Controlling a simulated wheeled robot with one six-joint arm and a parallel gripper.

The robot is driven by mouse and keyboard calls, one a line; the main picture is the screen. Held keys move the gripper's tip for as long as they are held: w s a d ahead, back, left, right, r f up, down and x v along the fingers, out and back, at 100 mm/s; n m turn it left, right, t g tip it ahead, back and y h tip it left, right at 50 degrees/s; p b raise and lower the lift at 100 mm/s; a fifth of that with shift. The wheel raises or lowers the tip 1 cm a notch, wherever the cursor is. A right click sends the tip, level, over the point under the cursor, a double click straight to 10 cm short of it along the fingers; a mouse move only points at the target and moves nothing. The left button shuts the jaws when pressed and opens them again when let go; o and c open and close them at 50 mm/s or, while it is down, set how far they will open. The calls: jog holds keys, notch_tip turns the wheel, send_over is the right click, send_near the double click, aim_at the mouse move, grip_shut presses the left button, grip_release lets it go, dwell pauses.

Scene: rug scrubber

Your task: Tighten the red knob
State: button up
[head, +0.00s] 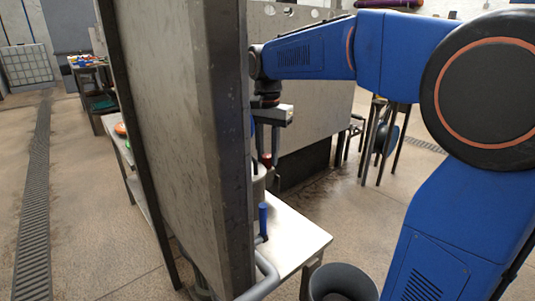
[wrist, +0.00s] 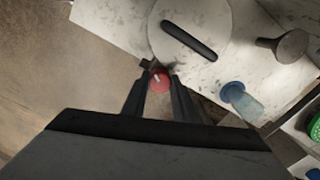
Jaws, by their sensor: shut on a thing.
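The red knob (wrist: 160,80) shows in the wrist view at the edge of a pale surface, with a short white mark on its face. The two dark fingers of my gripper (wrist: 159,84) lie on either side of it and are shut on it. In the head view my gripper (head: 268,150) points down beside a large grey panel, partly hidden behind the panel's edge. A small red piece (head: 267,160) shows there just below it; I cannot tell for certain that it is the knob.
In the wrist view a pale round lid (wrist: 210,15) with a black bar handle (wrist: 188,40), a blue translucent piece (wrist: 240,98) and a dark grey flared part (wrist: 283,46) lie nearby. In the head view the grey panel (head: 190,120) blocks the left. A dark bin (head: 342,283) stands front right.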

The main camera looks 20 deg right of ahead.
aim_at(267, 155)
jog(key=shift+n, duration=0.4)
jog(key=o, duration=1.1)
jog(key=shift+c, duration=0.2)
notch_tip(267, 155, up, 17)
jog(key=shift+r, duration=0.2)
